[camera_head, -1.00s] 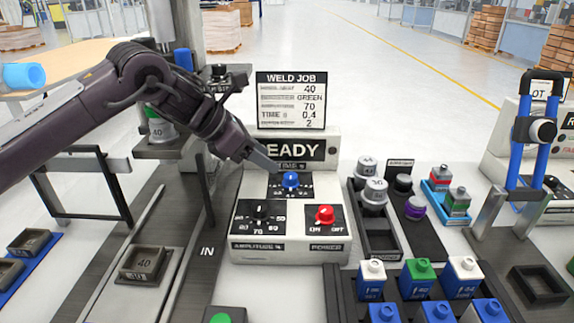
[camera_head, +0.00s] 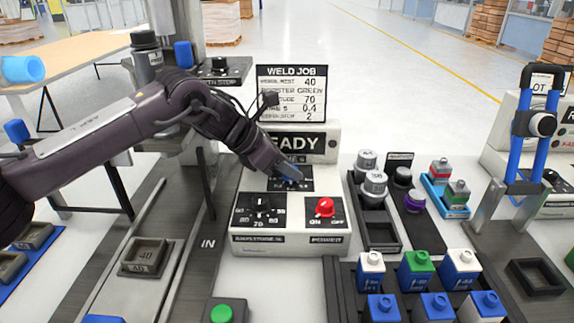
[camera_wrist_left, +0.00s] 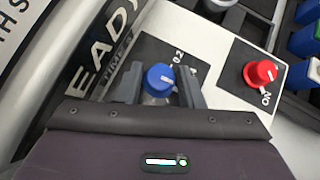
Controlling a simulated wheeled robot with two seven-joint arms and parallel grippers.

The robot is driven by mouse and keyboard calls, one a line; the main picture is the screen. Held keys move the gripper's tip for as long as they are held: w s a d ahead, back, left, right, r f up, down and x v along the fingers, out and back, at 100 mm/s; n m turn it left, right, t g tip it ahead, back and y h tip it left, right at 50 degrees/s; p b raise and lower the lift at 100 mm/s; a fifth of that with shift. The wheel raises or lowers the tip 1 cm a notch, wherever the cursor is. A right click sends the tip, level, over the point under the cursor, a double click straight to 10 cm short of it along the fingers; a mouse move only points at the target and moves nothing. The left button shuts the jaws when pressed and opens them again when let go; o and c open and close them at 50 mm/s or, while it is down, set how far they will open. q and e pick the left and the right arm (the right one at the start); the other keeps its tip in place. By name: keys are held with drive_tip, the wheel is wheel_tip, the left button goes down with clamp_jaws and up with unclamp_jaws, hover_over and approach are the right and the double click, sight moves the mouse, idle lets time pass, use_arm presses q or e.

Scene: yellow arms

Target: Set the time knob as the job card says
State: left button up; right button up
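The blue time knob (camera_wrist_left: 158,76) sits on a black dial plate on the white welder panel. In the wrist view it stands between the two fingers of my left gripper (camera_wrist_left: 160,86), with narrow gaps seeming to remain on both sides. In the head view my left gripper (camera_head: 284,178) covers most of the knob. A "0.2" mark shows beside the knob; the other dial marks are largely hidden, so I cannot tell its setting. The job card (camera_head: 291,93), headed WELD JOB, stands behind the panel and shows time 0.4. My right gripper is not in view.
The red power knob (camera_head: 325,207) and black amplitude knob (camera_head: 260,206) sit close in front of the time dial. A dark tray with grey cylinders (camera_head: 374,187) stands to the right. Blue, green and white-topped blocks (camera_head: 417,264) stand in front right.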

use_arm(q)
drive_tip(key=c, duration=0.6)
drive_tip(key=shift+o, duration=0.2)
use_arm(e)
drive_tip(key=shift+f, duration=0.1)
